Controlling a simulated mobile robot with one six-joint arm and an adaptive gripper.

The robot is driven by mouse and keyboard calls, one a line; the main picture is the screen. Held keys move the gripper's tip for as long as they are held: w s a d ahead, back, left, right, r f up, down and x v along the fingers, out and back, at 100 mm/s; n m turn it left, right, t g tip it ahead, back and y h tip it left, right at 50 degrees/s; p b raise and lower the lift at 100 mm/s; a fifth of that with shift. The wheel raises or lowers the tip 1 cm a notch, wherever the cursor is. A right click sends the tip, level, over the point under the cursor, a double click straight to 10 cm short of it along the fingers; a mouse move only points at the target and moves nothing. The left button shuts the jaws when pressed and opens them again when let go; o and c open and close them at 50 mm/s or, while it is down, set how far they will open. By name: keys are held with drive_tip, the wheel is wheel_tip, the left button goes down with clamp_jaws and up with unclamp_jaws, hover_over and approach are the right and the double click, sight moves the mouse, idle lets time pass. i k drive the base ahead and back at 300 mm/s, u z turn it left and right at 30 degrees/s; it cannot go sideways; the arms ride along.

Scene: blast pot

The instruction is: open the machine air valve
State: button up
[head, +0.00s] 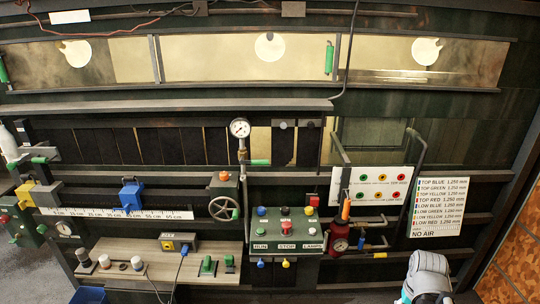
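No readable label in the head view marks the machine air valve, so I cannot tell for sure which fitting it is. A green lever (260,162) sticks out to the right from the pipe under a round pressure gauge (240,128). Further right, an orange handle (346,209) stands upright on piping above a red canister (339,240). A grey handwheel (222,208) is left of the gauge pipe. A grey part of my arm shows at the bottom right; my gripper is not in view.
A green button panel (286,230) reads RUN, STOP, LAMPS. A white sign (438,207) at right ends in NO AIR. A white panel (372,185) with coloured ports sits above the piping. A wooden board (150,258) with knobs juts out at lower left.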

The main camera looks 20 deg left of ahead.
sight(254, 162)
drive_tip(key=u, duration=0.25)
drive_tip(key=i, duration=0.9)
drive_tip(key=u, duration=0.55)
